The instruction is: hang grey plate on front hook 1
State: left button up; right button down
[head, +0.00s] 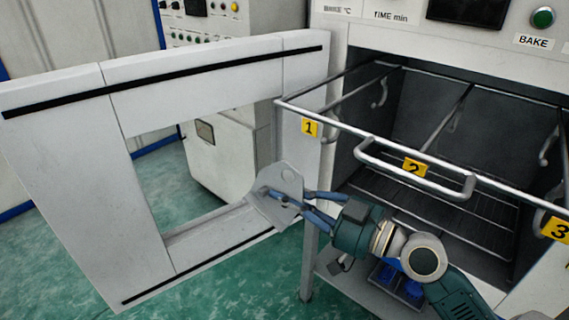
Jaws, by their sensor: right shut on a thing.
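A grey plate (288,175) with a hole near its top is held in front of the white frame of the open oven door. My right gripper (291,203) is shut on the plate, its blue fingers at the plate's middle and lower part. The yellow label 1 (309,128) hangs at the left end of the front rail (375,139). A front hook (328,132) shows just right of that label, partly hard to make out. The plate is below and left of it, apart from it. My left gripper is not in view.
The rack has labels 2 (414,167) and 3 (557,229), and a handle (415,180) juts out from its front rail. More hooks hang farther back, such as one rear hook (379,94). The open door (70,170) fills the left side.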

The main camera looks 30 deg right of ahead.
aim_at(293, 171)
jog(key=shift+m+t+h, duration=0.3)
jog(key=shift+m+t, duration=0.2)
jog(key=shift+t, duration=0.2)
jog(key=r, duration=0.1)
jog(key=d+r, duration=0.1)
jog(key=r, duration=0.3)
jog(key=shift+d, duration=0.25)
jog(key=shift+w+d+f, duration=0.1)
jog(key=shift+w, duration=0.2)
jog(key=shift+w+d+b, duration=0.1)
jog(key=shift+d+b, duration=0.25)
jog(key=shift+b, duration=0.15)
pick_arm(q)
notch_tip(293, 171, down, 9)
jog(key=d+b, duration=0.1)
jog(key=b, duration=0.7)
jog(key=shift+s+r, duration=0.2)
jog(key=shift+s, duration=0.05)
pick_arm(e)
jog(key=w+d+f, duration=0.2)
jog(key=w+d, duration=0.2)
jog(key=d, duration=0.6)
jog(key=shift+f, duration=0.25)
jog(key=shift+w+d, duration=0.1)
